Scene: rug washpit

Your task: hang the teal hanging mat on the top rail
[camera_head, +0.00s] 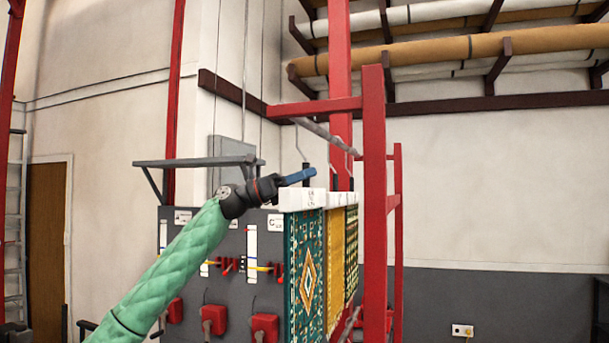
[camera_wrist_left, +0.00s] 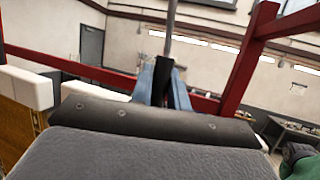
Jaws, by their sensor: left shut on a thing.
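The teal hanging mat (camera_head: 304,275), with a gold and white diamond pattern, hangs upright below a white header bar (camera_head: 300,199). A black grip (camera_head: 306,172) with a thin metal hook stem (camera_head: 299,142) stands above the bar. My left gripper (camera_head: 300,177) has its blue fingers shut on this black grip. The left wrist view shows the fingers on both sides of the black grip (camera_wrist_left: 164,76), with a grey rod (camera_wrist_left: 171,30) rising from it. The grey top rail (camera_head: 325,133) runs above; I cannot tell whether the hook touches it. My right gripper is not in view.
A mustard mat (camera_head: 335,265) and a patterned dark mat (camera_head: 351,250) hang close behind the teal one. A red post (camera_head: 374,200) stands just right. A grey panel with red boxes (camera_head: 265,325) is at left, below a dark shelf (camera_head: 195,162).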

